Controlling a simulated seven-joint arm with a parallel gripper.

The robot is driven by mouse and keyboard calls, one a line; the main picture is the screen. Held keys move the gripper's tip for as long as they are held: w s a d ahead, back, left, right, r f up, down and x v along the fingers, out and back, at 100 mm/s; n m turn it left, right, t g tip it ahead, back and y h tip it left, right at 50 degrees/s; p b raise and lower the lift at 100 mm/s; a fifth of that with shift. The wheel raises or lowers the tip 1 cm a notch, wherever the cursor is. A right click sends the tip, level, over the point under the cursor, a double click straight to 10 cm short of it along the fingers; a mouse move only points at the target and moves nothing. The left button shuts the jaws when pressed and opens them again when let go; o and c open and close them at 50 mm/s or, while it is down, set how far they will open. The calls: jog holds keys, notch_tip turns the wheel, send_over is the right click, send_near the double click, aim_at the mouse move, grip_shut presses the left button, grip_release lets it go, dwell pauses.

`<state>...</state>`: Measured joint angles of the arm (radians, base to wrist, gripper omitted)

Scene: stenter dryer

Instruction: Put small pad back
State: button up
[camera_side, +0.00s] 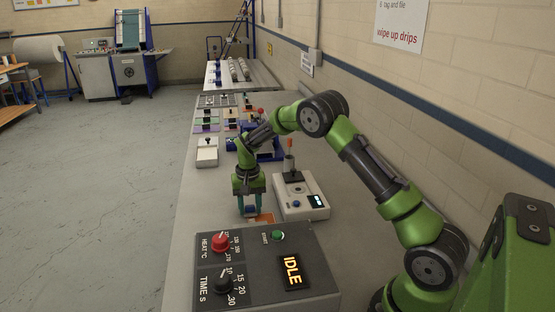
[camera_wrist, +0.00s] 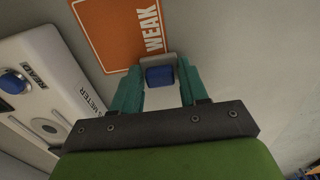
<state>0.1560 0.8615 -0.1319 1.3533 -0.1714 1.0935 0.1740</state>
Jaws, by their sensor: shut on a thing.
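My gripper (camera_side: 250,208) points down over the table between the control box and the white meter. Its teal fingers (camera_wrist: 160,82) are shut on a small blue block with a pale grey edge, which looks like the small pad (camera_wrist: 160,75). In the side view the fingers mostly hide it. An orange card marked WEAK (camera_wrist: 118,32) lies on the table just beyond the fingertips; part of it shows behind the control box in the side view (camera_side: 265,218). I cannot tell whether the pad touches the table.
The white meter (camera_side: 312,203) stands close to the right of my gripper. The dark control box (camera_side: 252,270) reads IDLE and stands in front. A white box (camera_side: 207,152) and several coloured pieces (camera_side: 207,121) stand farther back. Bare table lies left of my gripper.

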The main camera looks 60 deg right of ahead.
jog(key=o, duration=0.9)
jog(key=shift+f, duration=0.1)
jog(key=shift+o, duration=0.2)
notch_tip(320, 180, up, 12)
notch_tip(320, 180, up, 8)
jog(key=n+t, duration=0.1)
jog(key=t, duration=0.1)
send_over(250, 206)
jog(key=s+a, duration=0.4)
jog(key=s, duration=0.1)
jog(key=s+a+r+n+t, duration=0.1)
jog(key=s+a, duration=0.3)
jog(key=s, duration=0.3)
jog(key=s+a+r+n+t+y, duration=0.1)
jog(key=s+a+t, duration=0.1)
jog(key=s, duration=0.5)
jog(key=s+a+r+n+t+y, duration=0.1)
jog(key=s+a+r+n+t, duration=0.1)
jog(key=s+a, duration=0.3)
jog(key=s, duration=0.3)
jog(key=shift+a, duration=0.35)
jog(key=shift+w+r, duration=0.1)
